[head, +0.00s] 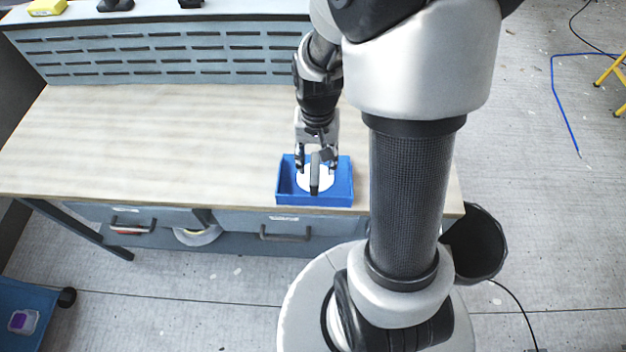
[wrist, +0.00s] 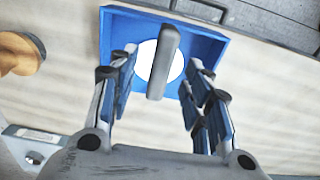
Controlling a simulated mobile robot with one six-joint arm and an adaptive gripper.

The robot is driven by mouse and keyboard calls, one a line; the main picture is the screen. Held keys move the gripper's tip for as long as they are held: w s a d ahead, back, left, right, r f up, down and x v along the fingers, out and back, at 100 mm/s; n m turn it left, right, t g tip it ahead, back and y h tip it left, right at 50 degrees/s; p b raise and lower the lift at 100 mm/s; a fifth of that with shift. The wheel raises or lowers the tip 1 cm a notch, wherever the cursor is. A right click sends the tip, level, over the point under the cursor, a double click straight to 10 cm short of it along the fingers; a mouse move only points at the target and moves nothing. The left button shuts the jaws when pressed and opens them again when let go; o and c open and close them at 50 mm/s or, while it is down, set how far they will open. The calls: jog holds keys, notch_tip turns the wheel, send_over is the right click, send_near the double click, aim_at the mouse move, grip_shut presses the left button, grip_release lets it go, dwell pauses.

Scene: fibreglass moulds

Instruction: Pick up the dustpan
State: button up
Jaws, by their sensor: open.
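A white round piece with a grey bar-like handle (wrist: 164,62) lies in a shallow blue tray (head: 314,199); I take it to be the dustpan (head: 304,182). The tray sits at the front edge of the wooden workbench (head: 150,140), and it also shows in the wrist view (wrist: 118,40). My gripper (head: 316,166) points down over the tray, its fingers apart. In the wrist view the handle lies between the two fingers, with gaps on both sides. I see no contact; the height left between fingertips and handle is hard to judge.
The tray's walls stand close around the fingers. A slotted grey back panel (head: 170,52) rises behind the bench. Drawers with handles (head: 285,235) are below its front edge. A dark bucket (head: 476,245) stands on the floor at right. The bench top left of the tray is clear.

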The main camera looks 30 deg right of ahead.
aim_at(315, 167)
jog(key=f, duration=0.2)
jog(key=f+b, duration=0.1)
jog(key=f, duration=0.1)
jog(key=w+f+b, duration=0.1)
jog(key=f, duration=0.1)
jog(key=shift+d+f, duration=0.15)
jog(key=shift+f, duration=0.25)
jog(key=shift+w, duration=0.1)
jog(key=shift+c, duration=0.4)
grip_shut()
